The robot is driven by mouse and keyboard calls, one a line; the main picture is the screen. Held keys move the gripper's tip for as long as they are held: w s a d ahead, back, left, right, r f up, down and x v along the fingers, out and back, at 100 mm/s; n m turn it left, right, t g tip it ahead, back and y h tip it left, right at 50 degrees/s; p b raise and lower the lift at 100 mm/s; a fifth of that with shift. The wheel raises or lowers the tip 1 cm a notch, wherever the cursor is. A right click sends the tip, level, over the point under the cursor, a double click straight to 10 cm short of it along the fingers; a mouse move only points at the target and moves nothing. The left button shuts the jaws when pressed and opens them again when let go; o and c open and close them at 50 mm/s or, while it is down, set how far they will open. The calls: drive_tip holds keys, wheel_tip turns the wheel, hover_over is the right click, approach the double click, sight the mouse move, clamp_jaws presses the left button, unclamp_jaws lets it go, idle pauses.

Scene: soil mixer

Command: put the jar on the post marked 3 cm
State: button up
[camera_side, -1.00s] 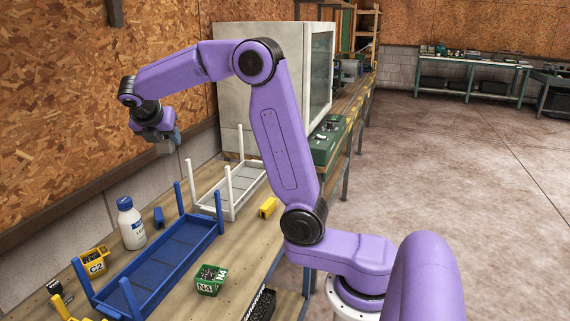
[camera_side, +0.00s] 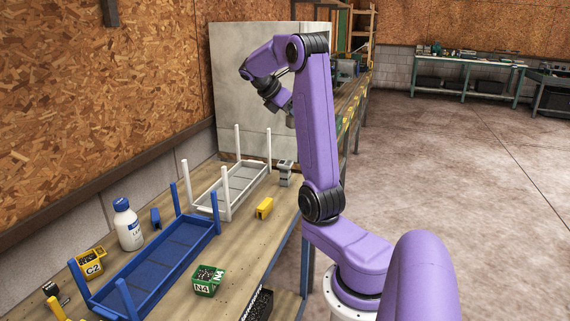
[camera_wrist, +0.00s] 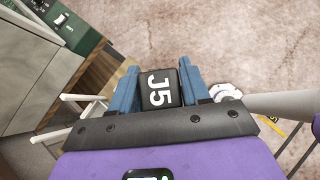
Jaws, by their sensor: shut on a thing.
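My gripper (camera_wrist: 161,82) is shut on a black, square-looking thing marked J5 (camera_wrist: 160,92) in the wrist view, with a blue jaw on each side of it. In the side view my gripper (camera_side: 289,119) is raised high over the right edge of the bench, and the thing in it is too small to make out. I cannot tell whether the J5 thing is the jar. A white bottle (camera_side: 128,226) with a blue cap stands at the left of the bench. I see no post with a readable 3 cm mark.
A blue rack (camera_side: 165,255) and a white rack (camera_side: 232,188), both with upright corner posts, stand on the bench. A small grey fixture (camera_side: 285,172), a yellow block (camera_side: 264,208), a green N4 bin (camera_side: 207,281) and a yellow C2 bin (camera_side: 91,264) are nearby. A large grey cabinet (camera_side: 245,100) stands behind.

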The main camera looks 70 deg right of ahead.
drive_tip(key=f, duration=0.3)
drive_tip(key=s+f, duration=0.1)
drive_tip(key=shift+d+f, duration=0.25)
drive_tip(key=shift+f, duration=0.15)
drive_tip(key=w+d+f, duration=0.5)
drive_tip(key=d, duration=0.3)
hover_over(287, 162)
wheel_tip(287, 162, down, 5)
drive_tip(key=shift+d+f, duration=0.1)
drive_tip(key=shift+f, duration=1.5)
drive_tip(key=shift+f, duration=0.15)
drive_tip(key=o, duration=1.1)
